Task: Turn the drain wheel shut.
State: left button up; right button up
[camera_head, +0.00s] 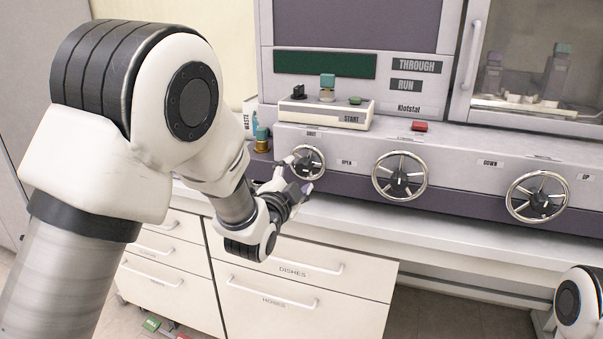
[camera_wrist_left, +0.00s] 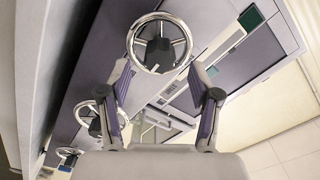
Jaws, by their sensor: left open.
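The leftmost handwheel (camera_head: 309,163) is a small chrome spoked wheel with a dark hub on the console front, between labels that read like SHUT above and OPEN to its right. My left gripper (camera_head: 299,175) is at its lower left, partly overlapping it in the head view. In the left wrist view, the wheel (camera_wrist_left: 158,50) is just beyond the fingers. The left gripper (camera_wrist_left: 160,68) is open there, one finger to each side of the wheel's near part. I cannot tell whether a finger touches the rim. My right gripper is out of view.
A middle wheel (camera_head: 400,177) and a right wheel (camera_head: 538,197), near DOWN and UP labels, are on the same console. A START box (camera_head: 325,112) and a red button (camera_head: 419,126) sit on its ledge. Drawers (camera_head: 290,290) are below. A brass-and-teal fitting (camera_head: 262,139) is left of the wheel.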

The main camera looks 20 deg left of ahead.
aim_at(301, 170)
pick_arm(q)
jog(key=w, duration=0.4)
jog(key=shift+d, duration=0.1)
jog(key=shift+s, duration=0.1)
jog(key=c, duration=1.1)
jog(key=shift+c, duration=0.2)
jog(key=shift+n, duration=0.4)
jog(key=n, duration=0.3)
jog(key=shift+n+b, duration=0.3)
jog(key=shift+b, duration=0.05)
jog(key=n, duration=0.4)
jog(key=shift+n+b, duration=0.3)
jog(key=shift+b, duration=0.1)
jog(key=n, duration=0.8)
jog(key=shift+n+b, duration=0.3)
jog(key=shift+b, duration=0.1)
